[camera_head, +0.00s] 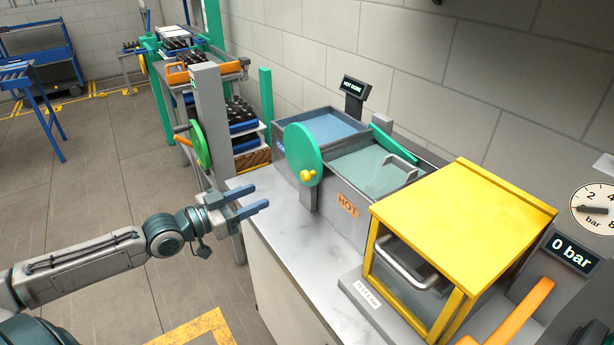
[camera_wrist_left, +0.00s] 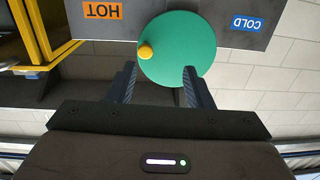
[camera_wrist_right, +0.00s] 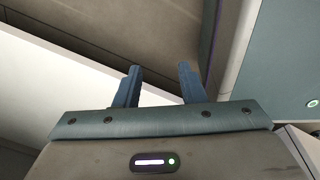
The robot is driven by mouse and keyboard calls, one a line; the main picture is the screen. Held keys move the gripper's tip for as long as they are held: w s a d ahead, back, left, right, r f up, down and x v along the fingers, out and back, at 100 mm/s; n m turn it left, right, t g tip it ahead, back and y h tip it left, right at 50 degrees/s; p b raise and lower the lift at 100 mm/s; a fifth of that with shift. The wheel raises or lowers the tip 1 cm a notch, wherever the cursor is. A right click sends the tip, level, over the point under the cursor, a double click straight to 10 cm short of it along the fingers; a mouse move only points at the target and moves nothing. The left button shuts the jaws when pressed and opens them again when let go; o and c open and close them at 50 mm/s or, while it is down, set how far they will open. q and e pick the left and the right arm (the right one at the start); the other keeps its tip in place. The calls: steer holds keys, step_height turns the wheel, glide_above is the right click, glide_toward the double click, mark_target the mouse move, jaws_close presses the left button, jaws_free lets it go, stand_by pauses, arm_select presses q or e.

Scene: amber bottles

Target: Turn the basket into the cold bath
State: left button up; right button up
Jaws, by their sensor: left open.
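The hot bath (camera_head: 347,190), marked HOT, holds greenish liquid. A grey handle (camera_head: 402,161) shows at its right side; the rest of the basket cannot be made out. The cold bath (camera_head: 290,105) with blue liquid lies behind it. A green disc (camera_head: 304,142) with a yellow knob (camera_head: 308,176) stands at the front between the baths. My left gripper (camera_head: 259,195) is open and empty, left of the disc and apart from it. In the left wrist view the disc (camera_wrist_left: 180,30) and knob (camera_wrist_left: 145,52) lie ahead of the fingers. My right gripper (camera_wrist_right: 160,78) is open and empty, outside the head view.
A display (camera_head: 354,87) behind the baths appears to read HOT DONE. A yellow-framed box (camera_head: 465,205) stands on the counter (camera_head: 290,235) to the right. A green handwheel (camera_head: 201,146) and a rack of dark bottles (camera_head: 240,112) stand to the left.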

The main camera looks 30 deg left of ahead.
mark_target(303, 178)
arm_select(q)
steer(key=shift+m+h, duration=0.3)
steer(key=shift+h, duration=0.1)
steer(key=shift+s+d+r+b+x, duration=0.2)
steer(key=shift+b+x, duration=0.25)
steer(key=shift+x, duration=1.45)
steer(key=shift+s+d+r+b+x, duration=0.15)
steer(key=shift+d+r+b+x, duration=0.2)
steer(key=shift+x, duration=1.5)
steer(key=shift+s+d+r+b+x, duration=0.2)
steer(key=shift+b+x, duration=0.3)
steer(key=shift+x, duration=1.4)
jaws_close()
